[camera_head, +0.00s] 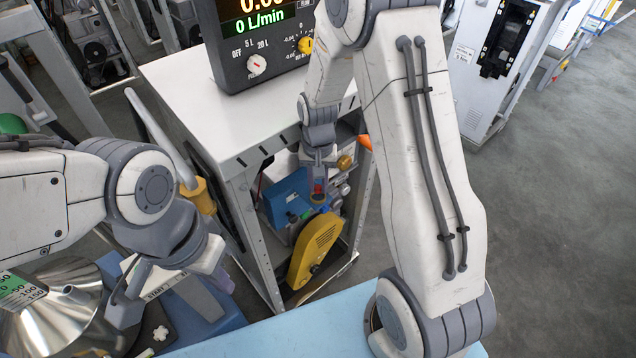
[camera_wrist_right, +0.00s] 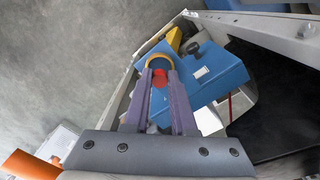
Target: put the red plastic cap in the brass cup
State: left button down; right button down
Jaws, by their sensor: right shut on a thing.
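My right gripper (camera_head: 318,172) reaches down in front of the white cabinet's open side. In the right wrist view its two purple fingers (camera_wrist_right: 160,84) are shut on the small red plastic cap (camera_wrist_right: 160,77). The cap also shows as a red spot in the head view (camera_head: 319,187). The brass cup (camera_wrist_right: 158,61) shows as a brass rim with a dark inside, just beyond the fingertips. The cap overlaps the cup's near side in this view; I cannot tell whether it is inside. My left gripper (camera_head: 124,296) hangs at the lower left, its jaw gap unclear.
A blue machine (camera_head: 288,192) and a yellow wheel guard (camera_head: 318,248) are close under the right gripper. The white cabinet (camera_head: 185,85) carries a display box (camera_head: 262,50). A steel funnel-shaped vessel (camera_head: 60,315) is near my left gripper. Open grey floor (camera_head: 570,180) lies to the right.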

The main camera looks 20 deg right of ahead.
aim_at(318, 188)
jog(key=shift+f, duration=0.4)
jog(key=shift+f, duration=0.15)
jog(key=shift+s+f+b, duration=0.15)
jog(key=shift+f+b, duration=0.3)
jog(key=shift+f, duration=0.05)
jog(key=c, duration=0.7)
grip_release()
jog(key=shift+c, duration=0.2)
jog(key=shift+r+p, duration=0.3)
jog(key=shift+r, duration=0.05)
notch_tip(318, 188, up, 12)
jog(key=b, duration=0.1)
jog(key=s+a+r+n, duration=0.45)
jog(key=s+a, duration=0.35)
jog(key=a, duration=0.2)
jog(key=s+a+n, duration=0.2)
jog(key=s+n, duration=0.2)
jog(key=s, duration=0.3)
jog(key=s+a+n+y, duration=0.1)
jog(key=s+n, duration=0.3)
jog(key=s, duration=0.4)
jog(key=shift+s+a+f, duration=0.25)
jog(key=shift+a, duration=0.25)
